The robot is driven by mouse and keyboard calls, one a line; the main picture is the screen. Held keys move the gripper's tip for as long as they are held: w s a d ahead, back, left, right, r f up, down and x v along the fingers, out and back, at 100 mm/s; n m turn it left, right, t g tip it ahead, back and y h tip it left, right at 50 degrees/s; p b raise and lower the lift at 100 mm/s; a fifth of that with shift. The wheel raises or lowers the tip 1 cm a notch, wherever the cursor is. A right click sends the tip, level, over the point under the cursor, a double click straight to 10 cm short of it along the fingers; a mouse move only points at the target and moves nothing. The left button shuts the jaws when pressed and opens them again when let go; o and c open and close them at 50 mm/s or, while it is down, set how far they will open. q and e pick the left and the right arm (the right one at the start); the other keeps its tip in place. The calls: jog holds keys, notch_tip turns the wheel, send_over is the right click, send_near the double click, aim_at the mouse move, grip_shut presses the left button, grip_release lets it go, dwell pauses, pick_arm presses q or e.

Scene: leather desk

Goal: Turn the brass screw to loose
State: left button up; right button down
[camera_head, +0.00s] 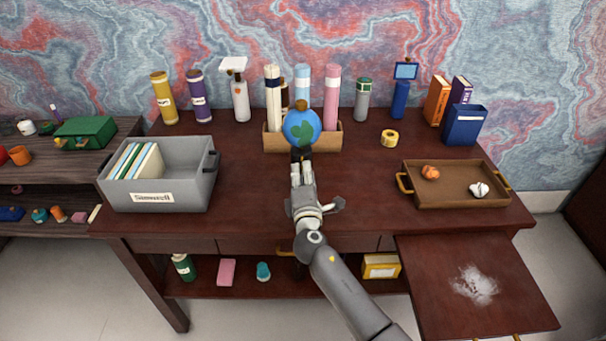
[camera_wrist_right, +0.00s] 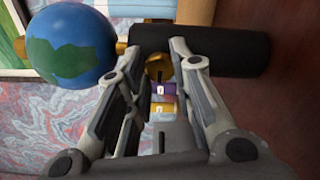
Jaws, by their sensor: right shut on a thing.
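A blue and green globe (camera_head: 302,128) stands at the middle of the desk, and it also shows in the right wrist view (camera_wrist_right: 70,46). Its dark cylindrical stand (camera_wrist_right: 235,50) runs behind my fingertips in the wrist view. The brass screw (camera_wrist_right: 159,67) is a round brass head with a dark slot, on the side of that stand. My right gripper (camera_head: 302,167) reaches the front of the stand in the head view. In the wrist view its fingertips (camera_wrist_right: 161,62) are shut on the brass screw, one on each side. My left gripper is not in view.
A wooden box (camera_head: 327,138) with tall bottles stands right behind the globe. A grey bin (camera_head: 180,188) with folders is on the left, and a brown tray (camera_head: 452,198) on the right. A yellow tape roll (camera_head: 389,138) lies between. The desk beside my gripper is clear.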

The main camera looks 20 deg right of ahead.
dwell(0.5)
jog(key=c, duration=1.2)
grip_release()
jog(key=v, duration=1.2)
